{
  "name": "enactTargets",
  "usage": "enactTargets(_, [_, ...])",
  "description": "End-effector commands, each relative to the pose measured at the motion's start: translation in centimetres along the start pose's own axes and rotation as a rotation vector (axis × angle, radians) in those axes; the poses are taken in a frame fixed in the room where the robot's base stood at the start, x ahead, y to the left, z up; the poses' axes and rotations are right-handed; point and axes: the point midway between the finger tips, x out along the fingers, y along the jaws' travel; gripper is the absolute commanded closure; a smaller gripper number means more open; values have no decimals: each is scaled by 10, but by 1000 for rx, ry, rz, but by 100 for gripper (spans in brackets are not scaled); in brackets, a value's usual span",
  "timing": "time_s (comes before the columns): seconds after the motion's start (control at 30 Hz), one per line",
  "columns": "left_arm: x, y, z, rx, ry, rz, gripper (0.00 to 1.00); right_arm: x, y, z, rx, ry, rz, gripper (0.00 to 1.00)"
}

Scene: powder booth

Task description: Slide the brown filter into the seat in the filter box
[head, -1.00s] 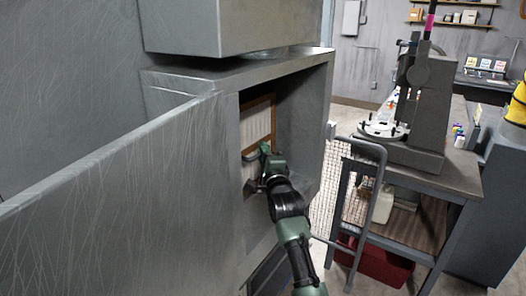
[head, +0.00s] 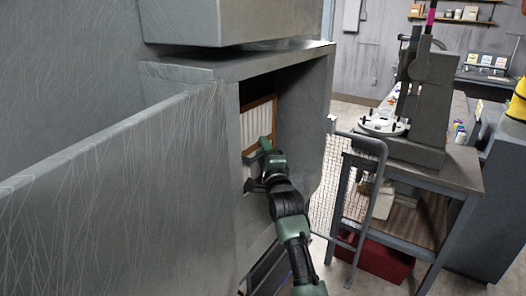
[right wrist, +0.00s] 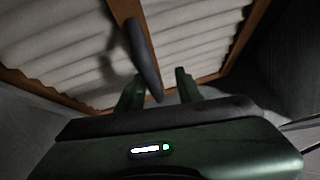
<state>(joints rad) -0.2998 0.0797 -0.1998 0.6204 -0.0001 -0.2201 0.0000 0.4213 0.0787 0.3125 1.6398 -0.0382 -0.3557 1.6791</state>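The brown filter, a brown frame around pale pleats (head: 257,122), stands inside the grey filter box (head: 320,110), partly hidden by the box's front wall. In the right wrist view the filter's pleats (right wrist: 70,40) fill the upper part, with a dark bar handle (right wrist: 143,50) in front of them. My right gripper (head: 256,168) is at the box opening, by the filter's lower part. In the wrist view my right gripper (right wrist: 158,85) has its fingers apart, the handle's near end between them and a gap on the right. The seat cannot be made out. My left gripper is out of view.
A large grey panel (head: 110,190) blocks the left foreground. A workbench (head: 440,168) with a grey press-like machine (head: 425,100) stands right of the box. A wire mesh panel with a grey rail (head: 375,190) stands between them, and a red bin (head: 375,258) is under the bench.

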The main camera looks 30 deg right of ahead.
Motion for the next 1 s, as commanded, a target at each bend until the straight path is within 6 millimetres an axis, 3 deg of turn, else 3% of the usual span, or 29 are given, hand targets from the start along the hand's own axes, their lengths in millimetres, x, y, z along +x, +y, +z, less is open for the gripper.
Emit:
enactTargets(0.37, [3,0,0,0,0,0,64,-6,4,0,0,0,5,62])
enactTargets(0.7, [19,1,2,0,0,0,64,-61,4,0,1,0,2,62])
enactTargets(1.0, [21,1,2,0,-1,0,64,-79,1,0,-1,0,1,62])
